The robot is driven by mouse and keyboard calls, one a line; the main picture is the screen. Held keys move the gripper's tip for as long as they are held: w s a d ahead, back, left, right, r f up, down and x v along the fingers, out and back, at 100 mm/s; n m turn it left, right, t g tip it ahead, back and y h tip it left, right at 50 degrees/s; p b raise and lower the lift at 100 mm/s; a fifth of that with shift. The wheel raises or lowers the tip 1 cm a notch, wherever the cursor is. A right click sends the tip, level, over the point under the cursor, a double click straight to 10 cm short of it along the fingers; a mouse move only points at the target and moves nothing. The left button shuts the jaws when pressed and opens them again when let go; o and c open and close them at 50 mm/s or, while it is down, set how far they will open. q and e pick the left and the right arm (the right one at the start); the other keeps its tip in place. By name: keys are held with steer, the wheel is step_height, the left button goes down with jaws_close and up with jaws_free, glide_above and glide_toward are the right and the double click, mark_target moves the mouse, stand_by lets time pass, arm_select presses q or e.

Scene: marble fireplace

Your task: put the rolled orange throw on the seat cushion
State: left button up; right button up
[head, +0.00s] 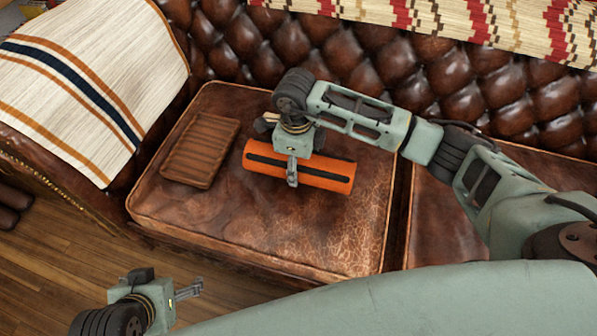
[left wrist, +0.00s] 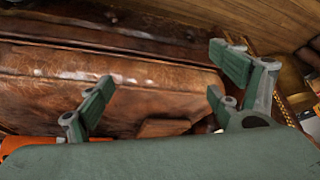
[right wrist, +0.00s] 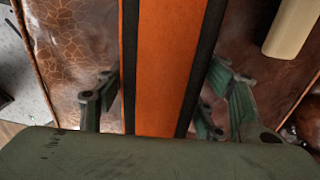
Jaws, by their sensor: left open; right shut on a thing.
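The rolled orange throw (head: 325,174), with dark stripes along it, is at the brown leather seat cushion (head: 260,235), over its middle right part. Whether it rests on the leather or hangs just above it I cannot tell. My right gripper (head: 292,180) is over the throw and shut on it. In the right wrist view the throw (right wrist: 160,65) runs between the two fingers. My left gripper (head: 190,290) is open and empty, low in front of the sofa. In the left wrist view its fingers stand apart before the cushion's front edge (left wrist: 170,80).
A ribbed brown wooden tray (head: 200,150) lies on the cushion's left part. A striped cream blanket (head: 90,75) covers the sofa arm, and a patterned blanket (head: 460,22) hangs on the backrest. A cream object (right wrist: 292,28) shows near the right gripper. The cushion's front is clear.

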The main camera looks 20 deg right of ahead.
mark_target(299, 172)
step_height(299, 172, down, 3)
steer(key=shift+f+b, duration=0.15)
steer(key=shift+b, duration=0.25)
arm_select(q)
steer(key=w, duration=0.1)
steer(key=w+d+r+t, duration=0.1)
steer(key=w, duration=0.1)
steer(key=w+r+t, duration=0.1)
steer(key=shift+w+d+r+h, duration=0.1)
steer(key=shift+w+d+h, duration=0.2)
steer(key=shift+w, duration=0.05)
arm_select(e)
steer(key=shift+f, duration=0.15)
steer(key=shift+f, duration=0.1)
steer(key=o, duration=2)
arm_select(q)
steer(key=shift+w+d+r+t, duration=0.1)
steer(key=shift+w+r+t, duration=0.05)
steer(key=shift+w+t, duration=0.15)
